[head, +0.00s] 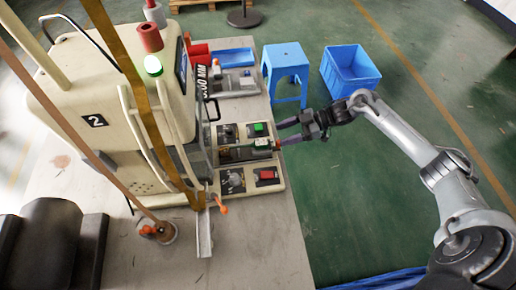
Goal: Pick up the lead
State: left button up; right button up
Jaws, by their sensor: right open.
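My right gripper (281,133) reaches in from the right with its jaws open and empty. Its two fingertips are at the right edge of the machine's front bed, close to a small red part (277,143) at the end of a mould block. I cannot tell whether they touch it. I cannot pick out the lead for certain. A thin piece with an orange end (222,208) lies by a metal channel (204,235) at the bed's lower left. My left gripper does not show.
The cream moulding machine (75,85) stands on a grey table (265,245), with a green button (258,128) and a red button (267,175) on its bed. A blue stool (287,55) and blue crate (352,85) stand behind on green floor. The table's front is mostly clear.

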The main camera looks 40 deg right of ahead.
aim_at(259, 142)
jog(key=x, duration=0.4)
jog(key=shift+r, duration=0.15)
jog(key=shift+b+x, duration=0.55)
jog(key=shift+x, duration=2.7)
jog(key=shift+s+r, duration=0.1)
jog(key=shift+s, duration=0.05)
jog(key=c, duration=1.1)
jog(key=shift+o, duration=0.2)
